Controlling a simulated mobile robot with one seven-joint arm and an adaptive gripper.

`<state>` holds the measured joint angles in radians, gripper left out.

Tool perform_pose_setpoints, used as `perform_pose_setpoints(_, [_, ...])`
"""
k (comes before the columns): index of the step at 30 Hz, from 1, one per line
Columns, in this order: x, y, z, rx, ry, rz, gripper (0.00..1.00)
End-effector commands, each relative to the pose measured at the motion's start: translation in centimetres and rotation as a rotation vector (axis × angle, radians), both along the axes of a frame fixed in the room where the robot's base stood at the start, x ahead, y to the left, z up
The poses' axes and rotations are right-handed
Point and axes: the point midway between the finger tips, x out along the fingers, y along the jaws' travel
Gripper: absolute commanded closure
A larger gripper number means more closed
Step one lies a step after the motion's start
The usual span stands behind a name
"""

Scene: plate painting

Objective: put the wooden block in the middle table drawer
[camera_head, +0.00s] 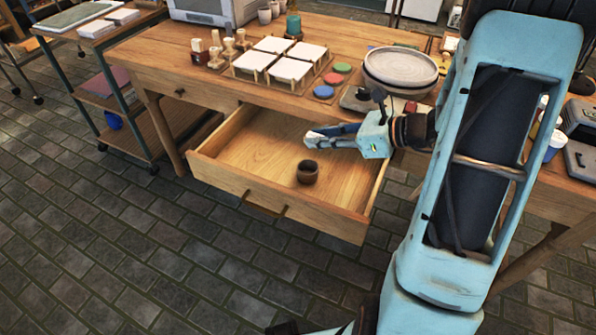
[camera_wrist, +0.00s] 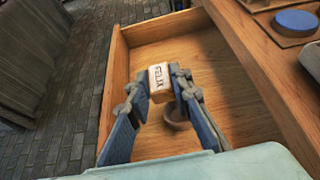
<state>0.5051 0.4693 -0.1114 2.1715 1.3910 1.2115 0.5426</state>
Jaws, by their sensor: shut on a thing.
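In the head view my gripper (camera_head: 315,137) reaches in from the right above the open middle table drawer (camera_head: 236,186); the block cannot be made out clearly there. The drawer is pulled well out, and its wall also shows in the wrist view (camera_wrist: 112,95). The block appears to be held above the drawer floor, apart from it.
The tabletop (camera_head: 150,50) carries white tiles, stamps, paint discs and a plate (camera_head: 401,66). Much of the drawer floor is clear.

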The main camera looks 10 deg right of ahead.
Motion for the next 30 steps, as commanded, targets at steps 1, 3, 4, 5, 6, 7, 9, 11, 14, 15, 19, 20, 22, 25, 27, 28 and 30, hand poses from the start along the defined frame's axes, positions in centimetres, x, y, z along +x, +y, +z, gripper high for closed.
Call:
perform_pose_setpoints(1, [0.0,-0.1,-0.9,0.001,-0.001,-0.001,0.98])
perform_pose_setpoints(3, [0.2,-0.1,-1.3,0.0,-0.001,0.0,0.98])
perform_pose_setpoints(4, [0.3,0.0,-1.4,0.001,-0.001,0.001,0.98])
perform_pose_setpoints(5, [0.6,0.2,-1.6,0.001,-0.002,0.002,0.98])
perform_pose_setpoints(6, [1.0,0.5,-1.9,0.0,-0.001,0.003,0.98])
perform_pose_setpoints(7, [1.5,0.8,-2.2,0.0,-0.002,0.004,0.98])
perform_pose_setpoints(9, [2.8,1.7,-2.9,0.001,-0.002,0.005,0.98])
perform_pose_setpoints(11, [4.1,2.5,-3.6,0.0,-0.001,0.006,0.98])
perform_pose_setpoints(14, [6.2,3.8,-4.8,0.0,-0.002,0.004,0.98])
perform_pose_setpoints(15, [7.0,4.3,-5.2,0.0,-0.002,0.005,0.98])
perform_pose_setpoints(19, [9.0,5.6,-7.6,0.001,0.001,0.004,0.98])
perform_pose_setpoints(20, [9.4,5.8,-8.1,0.002,0.001,0.002,0.98])
perform_pose_setpoints(22, [10.2,6.2,-9.0,0.0,0.0,0.002,0.98])
perform_pose_setpoints(25, [10.9,6.6,-9.8,-0.001,-0.001,0.0,0.98])
perform_pose_setpoints(27, [11.2,6.7,-10.1,0.0,-0.002,0.0,0.98])
perform_pose_setpoints(28, [11.2,6.8,-10.2,0.0,-0.002,0.0,0.98])
perform_pose_setpoints(30, [11.4,6.9,-10.5,0.0,-0.001,0.0,0.98])
